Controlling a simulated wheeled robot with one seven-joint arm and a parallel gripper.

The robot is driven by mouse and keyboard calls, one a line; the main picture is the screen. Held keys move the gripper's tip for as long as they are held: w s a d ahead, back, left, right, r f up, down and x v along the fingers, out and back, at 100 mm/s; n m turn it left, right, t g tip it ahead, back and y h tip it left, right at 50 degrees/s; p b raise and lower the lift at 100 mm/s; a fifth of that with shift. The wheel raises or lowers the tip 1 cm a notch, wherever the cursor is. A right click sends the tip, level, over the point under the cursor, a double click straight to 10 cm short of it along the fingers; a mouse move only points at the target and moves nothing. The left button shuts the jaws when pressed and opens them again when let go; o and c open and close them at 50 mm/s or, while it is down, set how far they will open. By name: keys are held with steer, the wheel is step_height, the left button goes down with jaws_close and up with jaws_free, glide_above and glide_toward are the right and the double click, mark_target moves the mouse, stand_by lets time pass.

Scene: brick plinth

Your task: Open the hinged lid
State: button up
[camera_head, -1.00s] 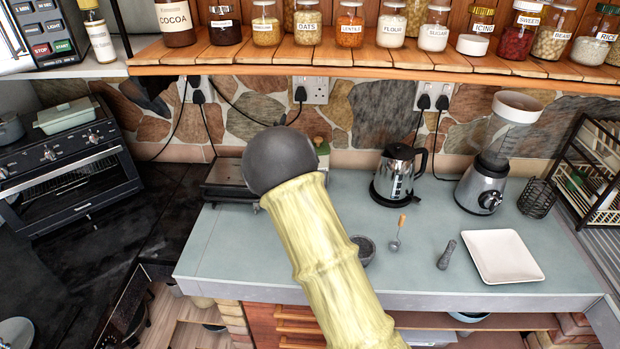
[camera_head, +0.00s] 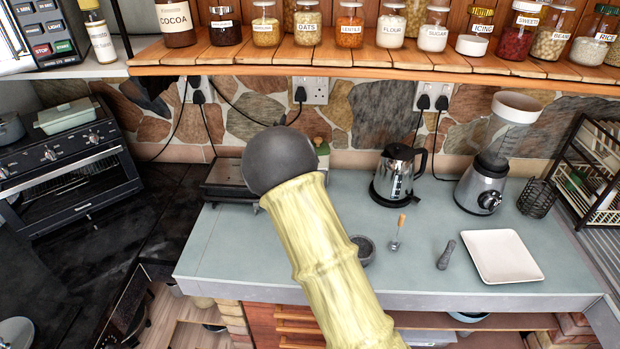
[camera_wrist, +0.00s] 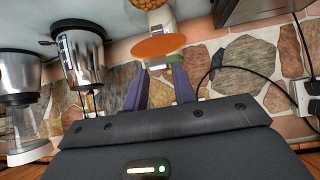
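No hinged lid can be made out for certain. A flat dark and silver appliance (camera_head: 225,178) sits at the back left of the counter, partly hidden behind my pale yellow arm and its dark ball joint; whether its top is a lid is unclear. My gripper is hidden behind my arm in the head view. In the wrist view, which is upside down, my gripper (camera_wrist: 158,82) has its two purple-grey fingers apart with nothing between them. An orange disc (camera_wrist: 158,45) shows just beyond the fingertips. A dark box edge (camera_wrist: 255,10) shows at the upper right.
A kettle (camera_head: 397,175) and a blender (camera_head: 485,180) stand at the back right of the counter. A white plate (camera_head: 503,257), a pestle (camera_head: 446,255) and a mortar (camera_head: 364,250) lie nearer. A jar shelf (camera_head: 365,57) hangs above. An oven (camera_head: 70,180) stands left.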

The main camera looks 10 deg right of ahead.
steer(key=shift+o, duration=1.2)
steer(key=shift+s, duration=0.1)
steer(key=v, duration=1.7)
steer(key=shift+b, duration=0.35)
steer(key=shift+s+r, duration=0.1)
steer(key=shift+s, duration=0.05)
